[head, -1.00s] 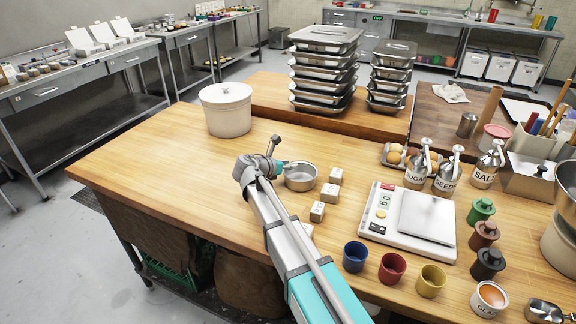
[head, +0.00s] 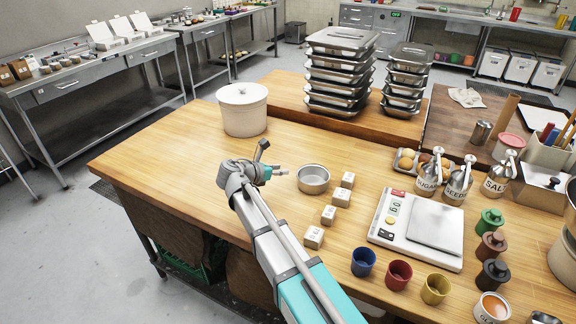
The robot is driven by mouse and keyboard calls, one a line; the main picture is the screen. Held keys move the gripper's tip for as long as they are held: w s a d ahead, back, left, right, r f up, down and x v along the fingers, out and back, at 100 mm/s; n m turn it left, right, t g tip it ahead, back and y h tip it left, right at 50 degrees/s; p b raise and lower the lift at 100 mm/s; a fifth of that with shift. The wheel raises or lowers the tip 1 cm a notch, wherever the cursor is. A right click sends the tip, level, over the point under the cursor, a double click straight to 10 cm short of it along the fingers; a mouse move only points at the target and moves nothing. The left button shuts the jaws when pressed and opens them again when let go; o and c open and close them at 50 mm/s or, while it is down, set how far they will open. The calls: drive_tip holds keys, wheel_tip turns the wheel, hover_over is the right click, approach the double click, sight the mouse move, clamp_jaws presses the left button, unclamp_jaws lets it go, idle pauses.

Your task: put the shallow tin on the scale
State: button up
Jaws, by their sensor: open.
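The shallow tin (head: 313,179) is a small round metal pan standing upright on the wooden table, near the middle. My gripper (head: 272,160) is open and empty, just left of the tin and apart from it, with its fingers toward the tin's side. The white scale (head: 388,234) stands to the right with a bare metal plate (head: 436,226) on top. A row of small white blocks lies between the tin and the scale. Nothing hides the tin in the head view.
A white lidded pot (head: 242,110) stands behind my gripper. Several labelled blocks (head: 341,197) lie right of the tin. Blue (head: 363,262), red and yellow cups stand in front of the scale, labelled dispensers (head: 428,180) behind it. The table's left part is clear.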

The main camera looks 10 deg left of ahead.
drive_tip(key=shift+s+a+r, duration=0.25)
drive_tip(key=shift+s+a, duration=0.15)
drive_tip(key=shift+s, duration=0.05)
drive_tip(key=shift+o, duration=0.2)
drive_tip(key=s+d+r+m+g+y+p, duration=0.2)
drive_tip(key=s+d+m+g+p, duration=0.15)
drive_tip(key=d+m+p, duration=0.45)
drive_tip(key=s+d+r+m+g+y+p, duration=0.1)
drive_tip(key=s+d+r+m+g+p, duration=0.25)
drive_tip(key=d, duration=0.55)
drive_tip(key=s+d+r+m+g+y+p, duration=0.1)
drive_tip(key=s+d+m+y+p, duration=0.1)
drive_tip(key=s+d+m+p, duration=0.45)
drive_tip(key=s+d+r+m+g+y+p, duration=0.2)
drive_tip(key=s+d+r+m+y+p, duration=0.2)
drive_tip(key=d+m, duration=0.3)
drive_tip(key=s+r+m+p, duration=0.1)
drive_tip(key=m, duration=0.3)
drive_tip(key=shift+s, duration=0.15)
drive_tip(key=shift+s, duration=0.15)
